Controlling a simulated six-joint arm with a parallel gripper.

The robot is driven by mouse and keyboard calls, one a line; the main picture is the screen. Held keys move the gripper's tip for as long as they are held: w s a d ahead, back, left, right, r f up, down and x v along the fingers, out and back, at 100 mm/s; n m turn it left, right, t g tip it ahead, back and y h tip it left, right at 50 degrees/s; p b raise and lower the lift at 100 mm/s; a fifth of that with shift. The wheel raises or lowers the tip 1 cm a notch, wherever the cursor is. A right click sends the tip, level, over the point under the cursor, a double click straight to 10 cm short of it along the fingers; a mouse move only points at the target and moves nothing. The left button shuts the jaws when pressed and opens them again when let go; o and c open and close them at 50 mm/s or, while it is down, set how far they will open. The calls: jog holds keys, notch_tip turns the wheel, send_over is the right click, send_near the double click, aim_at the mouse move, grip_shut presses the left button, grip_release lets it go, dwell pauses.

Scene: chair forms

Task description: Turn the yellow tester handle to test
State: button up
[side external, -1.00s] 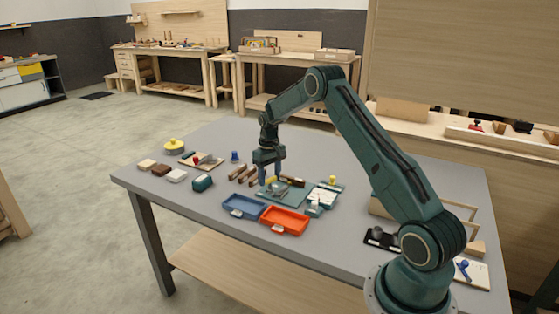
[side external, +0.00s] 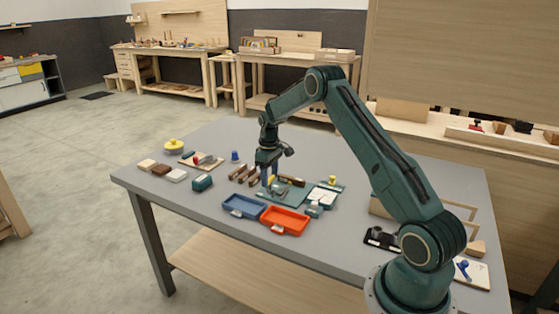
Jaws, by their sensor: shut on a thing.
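The yellow tester handle (side external: 271,180) is mostly hidden between the fingers of my gripper (side external: 269,184); only a small yellow patch shows. My gripper points straight down and is shut on the handle. The handle stands on a flat teal-green board (side external: 290,196) near the middle of the grey table. The handle's exact angle and any test marking are too small to make out.
A blue tray (side external: 243,207) and an orange tray (side external: 285,221) lie in front of the board. A white card (side external: 322,197) and a small yellow knob (side external: 332,179) are to its right. Brown wooden pieces (side external: 243,174) lie close on the left.

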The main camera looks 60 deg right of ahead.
aim_at(270, 178)
jog(key=o, duration=1)
jog(key=shift+r, duration=0.2)
notch_tip(270, 178, up, 14)
jog(key=shift+f, duration=0.2)
